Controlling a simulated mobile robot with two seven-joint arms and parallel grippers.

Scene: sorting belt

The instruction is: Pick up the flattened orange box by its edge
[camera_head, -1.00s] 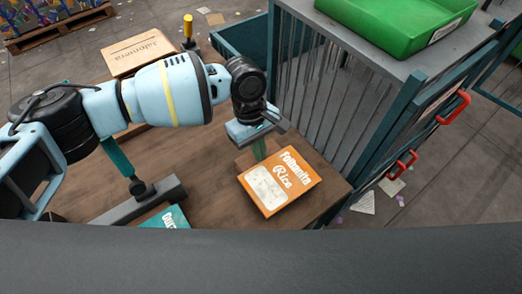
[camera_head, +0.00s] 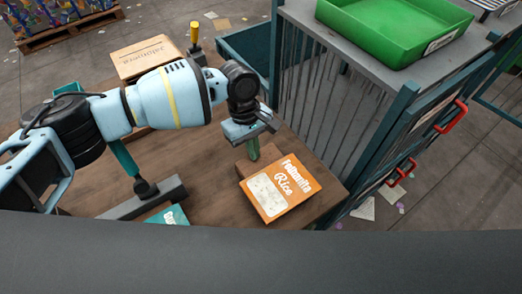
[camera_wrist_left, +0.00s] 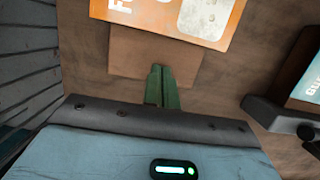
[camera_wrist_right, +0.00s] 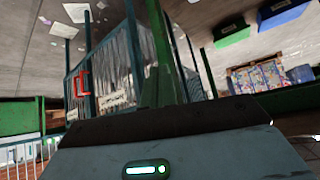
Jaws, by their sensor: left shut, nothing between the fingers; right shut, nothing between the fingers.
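The flattened orange box (camera_head: 278,195), printed "Feltonanita Rice" as far as I can read, lies on the brown table (camera_head: 208,205) near its right corner. A plain brown cardboard piece (camera_head: 243,170) shows beside its far edge. My left gripper (camera_head: 253,153) is over that piece, its green fingers shut and empty. In the left wrist view the fingers (camera_wrist_left: 162,72) point at the cardboard, just short of the orange box (camera_wrist_left: 140,10). I cannot tell whether they touch the cardboard. My right gripper (camera_wrist_right: 160,45) shows only in its wrist view, shut and empty, away from the box.
A barred teal cage (camera_head: 325,100) stands right behind the box, with a green tray (camera_head: 395,52) on top. A teal box (camera_head: 168,216) lies left of the orange one, beside a grey bar (camera_head: 140,200). A carton (camera_head: 145,58) sits at the back.

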